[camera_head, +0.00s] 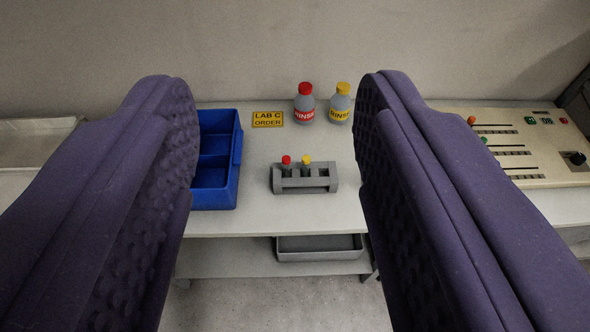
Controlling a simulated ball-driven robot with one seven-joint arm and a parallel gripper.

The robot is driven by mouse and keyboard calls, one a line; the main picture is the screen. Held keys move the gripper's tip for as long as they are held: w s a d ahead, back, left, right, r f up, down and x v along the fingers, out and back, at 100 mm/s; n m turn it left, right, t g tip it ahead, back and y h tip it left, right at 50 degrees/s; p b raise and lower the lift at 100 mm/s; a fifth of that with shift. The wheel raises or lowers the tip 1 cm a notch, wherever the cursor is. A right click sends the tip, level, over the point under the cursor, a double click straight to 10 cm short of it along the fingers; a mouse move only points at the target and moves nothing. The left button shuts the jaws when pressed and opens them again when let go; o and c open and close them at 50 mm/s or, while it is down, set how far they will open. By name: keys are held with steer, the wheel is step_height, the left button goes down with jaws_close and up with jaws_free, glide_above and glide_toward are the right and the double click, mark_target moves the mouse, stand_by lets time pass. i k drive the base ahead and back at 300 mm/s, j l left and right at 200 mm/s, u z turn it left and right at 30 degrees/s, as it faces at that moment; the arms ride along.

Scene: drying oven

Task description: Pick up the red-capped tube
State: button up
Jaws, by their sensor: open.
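The red-capped tube (286,164) stands upright in the left part of a grey rack (304,187) on the table. A yellow-capped tube (306,168) stands just right of it in the same rack. The rack's right part looks empty. My gripper (275,118) is open, its two purple padded fingers wide apart at the left and right of the picture. The rack shows between the fingers, farther away, and nothing is held. The lower bodies of both tubes are hidden by the rack.
A blue bin (238,150) stands left of the rack, partly behind the left finger. A red-capped bottle (305,105) and a yellow-capped bottle (340,104) stand behind the rack, near a yellow sign (268,119). A control panel (530,150) is at right. A grey tray (320,254) sits below the table.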

mark_target(286, 160)
steer(key=i+l+u, duration=0.1)
steer(key=i+u, duration=0.25)
steer(key=i+l+u, duration=0.2)
steer(key=i+u, duration=0.15)
steer(key=i, duration=0.2)
steer(key=i+l+u, duration=0.35)
steer(key=i+j, duration=0.05)
